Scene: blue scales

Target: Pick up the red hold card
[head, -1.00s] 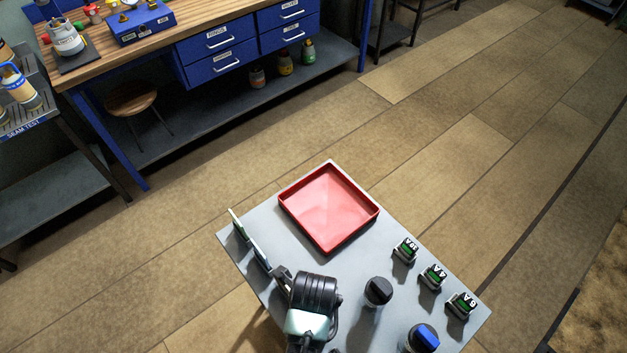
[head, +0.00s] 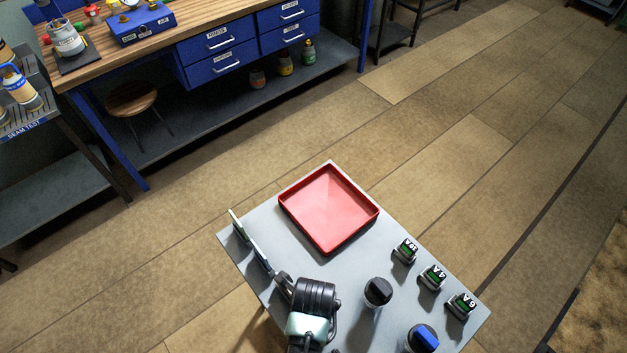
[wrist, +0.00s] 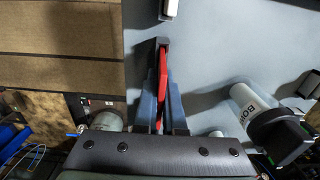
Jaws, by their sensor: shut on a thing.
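The red hold card (wrist: 163,85) shows edge-on in the wrist view as a thin upright red strip with a dark holder or edge at its far end. My gripper (wrist: 161,100) is shut on it, with one blue-grey finger on each side. In the head view my gripper (head: 285,285) is at the left edge of the grey table (head: 285,248), and the card is hidden there behind my wrist. I cannot tell whether the card is clear of its holder.
An empty red tray (head: 328,210) sits at the table's far corner. Two thin upright cards (head: 238,225) (head: 261,257) stand along the left edge. Several labelled green-and-black blocks (head: 432,277) stand on the right. Bottles with a black cap (head: 378,290) and a blue cap (head: 422,338) stand near my arm.

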